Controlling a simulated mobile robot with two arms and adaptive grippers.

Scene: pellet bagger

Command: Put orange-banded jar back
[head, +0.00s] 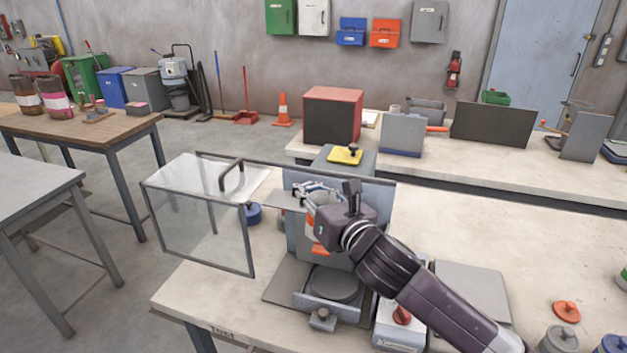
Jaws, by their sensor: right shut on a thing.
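My right gripper (318,193) reaches in from the lower right to the bagging machine (302,250) on the front bench. It is shut on the orange-banded jar (311,224), which shows only as a grey and orange patch beside and below the jaws. My gripper and wrist hide much of the jar, so its tilt and contents cannot be told. An orange knobbed lid (566,311) lies on the bench at the right. My left gripper is not in view.
A clear framed guard (200,228) stands open on the machine's left. A round grey plate (334,284) sits below the jar. A box with a red knob (400,330) and a grey flat panel (470,285) are right of it. Grey and blue-lidded jars (612,344) stand at lower right.

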